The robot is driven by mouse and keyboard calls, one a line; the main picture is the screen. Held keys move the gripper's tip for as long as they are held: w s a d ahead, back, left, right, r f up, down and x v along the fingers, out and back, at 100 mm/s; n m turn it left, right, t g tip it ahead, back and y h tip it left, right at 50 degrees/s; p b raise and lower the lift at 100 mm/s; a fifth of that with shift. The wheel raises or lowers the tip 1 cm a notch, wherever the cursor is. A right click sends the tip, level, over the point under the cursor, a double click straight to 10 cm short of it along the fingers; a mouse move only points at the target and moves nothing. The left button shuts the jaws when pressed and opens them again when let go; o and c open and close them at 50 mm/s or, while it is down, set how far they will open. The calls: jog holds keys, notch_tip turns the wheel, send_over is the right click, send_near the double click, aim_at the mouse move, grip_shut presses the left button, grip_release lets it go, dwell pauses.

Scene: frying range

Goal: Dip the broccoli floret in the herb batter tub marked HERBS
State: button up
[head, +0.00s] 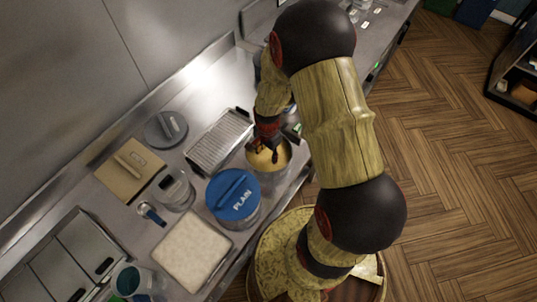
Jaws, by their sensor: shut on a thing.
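My gripper (270,150) points down into the mouth of an open round tub (281,175) of yellow batter (264,160). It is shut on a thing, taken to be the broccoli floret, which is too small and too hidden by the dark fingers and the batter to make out. Its fingertips are at or near the batter surface; I cannot tell how deep. No HERBS marking is readable on this tub from here. A second tub with a blue lid (233,195) marked PLAIN stands just to the lower left.
A wire rack tray (219,141) lies left of the open tub. A grey round lid (166,130), a tan square lid (130,170), a clear container (175,192) and a tray of pale crumbs (192,250) fill the counter. My arm covers the counter's right edge.

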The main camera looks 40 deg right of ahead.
aim_at(269, 156)
jog(key=shift+d, duration=0.6)
jog(key=shift+a, duration=0.6)
jog(key=shift+d, duration=0.3)
jog(key=shift+r, duration=0.1)
notch_tip(269, 156, up, 10)
jog(key=p, duration=0.7)
jog(key=shift+r, duration=0.15)
dwell(0.5)
dwell(0.8)
jog(key=shift+r+p, duration=1.1)
jog(key=shift+r, duration=0.4)
